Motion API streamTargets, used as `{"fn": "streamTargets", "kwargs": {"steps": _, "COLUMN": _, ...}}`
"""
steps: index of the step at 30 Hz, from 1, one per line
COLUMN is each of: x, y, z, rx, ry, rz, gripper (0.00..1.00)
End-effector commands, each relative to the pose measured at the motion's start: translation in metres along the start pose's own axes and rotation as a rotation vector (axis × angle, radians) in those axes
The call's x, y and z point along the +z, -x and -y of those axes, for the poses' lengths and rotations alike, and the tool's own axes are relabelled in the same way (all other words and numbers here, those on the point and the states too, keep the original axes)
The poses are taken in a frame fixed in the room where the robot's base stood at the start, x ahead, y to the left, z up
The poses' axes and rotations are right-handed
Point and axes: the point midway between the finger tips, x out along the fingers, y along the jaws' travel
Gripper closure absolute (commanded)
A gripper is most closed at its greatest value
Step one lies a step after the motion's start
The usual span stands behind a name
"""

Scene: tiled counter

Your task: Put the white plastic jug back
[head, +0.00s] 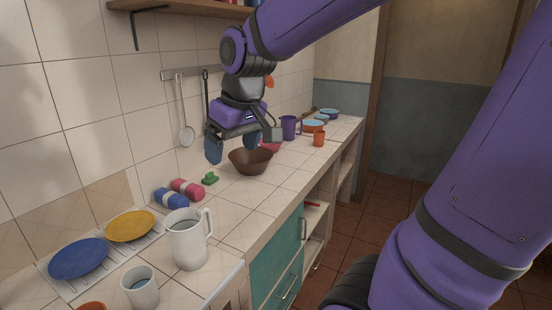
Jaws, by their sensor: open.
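The white plastic jug (187,240) stands upright on the near part of the tiled counter, with its handle toward the right. My gripper (240,150) is farther back along the counter, above and around the height of a brown bowl (251,161). It is open, with its blue-padded fingers apart and no object seen between them. The gripper is well apart from the jug. Part of the counter behind the gripper is hidden by it.
A white cup (141,287) stands close to the jug's left. A blue plate (79,258) and a yellow plate (130,226) lie on a rack. Blue and pink rolls (171,198) and a green item (210,179) lie behind the jug. A purple cup (289,128) and bowls stand farther back.

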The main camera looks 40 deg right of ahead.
Motion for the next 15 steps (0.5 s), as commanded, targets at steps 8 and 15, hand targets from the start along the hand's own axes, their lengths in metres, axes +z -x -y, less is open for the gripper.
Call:
{"fn": "streamTargets", "kwargs": {"steps": 8, "x": 0.073, "y": 0.04, "z": 0.012, "rx": 0.035, "ry": -0.068, "rz": -0.116, "gripper": 0.12}}
{"fn": "streamTargets", "kwargs": {"steps": 15, "x": 0.11, "y": 0.049, "z": 0.017, "rx": 0.06, "ry": -0.104, "rz": -0.171, "gripper": 0.12}}
